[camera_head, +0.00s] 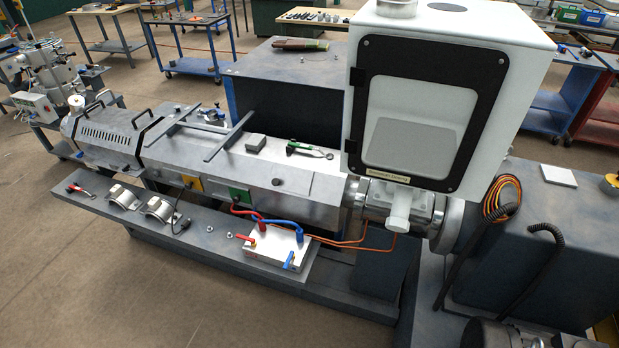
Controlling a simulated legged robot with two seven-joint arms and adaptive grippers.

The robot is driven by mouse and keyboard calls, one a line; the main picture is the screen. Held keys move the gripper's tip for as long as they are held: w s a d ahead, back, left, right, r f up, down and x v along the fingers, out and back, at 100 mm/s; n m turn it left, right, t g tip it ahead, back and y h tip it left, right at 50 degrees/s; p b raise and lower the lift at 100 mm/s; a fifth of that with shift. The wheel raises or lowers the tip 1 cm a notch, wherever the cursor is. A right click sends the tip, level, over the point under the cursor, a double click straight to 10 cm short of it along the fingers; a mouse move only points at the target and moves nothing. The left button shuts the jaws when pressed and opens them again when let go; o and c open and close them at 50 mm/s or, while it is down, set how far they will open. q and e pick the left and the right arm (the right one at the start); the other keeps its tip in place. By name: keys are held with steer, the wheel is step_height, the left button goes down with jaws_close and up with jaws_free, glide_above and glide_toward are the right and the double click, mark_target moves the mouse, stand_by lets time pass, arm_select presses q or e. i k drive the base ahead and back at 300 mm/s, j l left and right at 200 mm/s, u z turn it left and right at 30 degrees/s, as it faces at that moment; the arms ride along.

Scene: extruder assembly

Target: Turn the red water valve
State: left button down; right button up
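A small red valve handle (243,238) sticks out at the left end of a white-silver manifold box (268,246). The box sits on the grey ledge in front of the extruder. A red hose (247,212) runs from the extruder's side to the box, close to the red handle. A blue valve handle (290,261) is at the box's front right, and a blue hose (285,224) joins the box at its back right. The red handle is small, so its exact angle is hard to tell. Neither of my grippers is in view.
The long grey extruder (220,155) stands behind the ledge (205,238). A white cabinet (455,40) with a dark-framed window rises at the right. Metal clamps (160,209) and a red-handled tool (77,188) lie on the ledge's left. Floor in front is clear.

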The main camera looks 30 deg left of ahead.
mark_target(253, 242)
steer(key=u, duration=1.7)
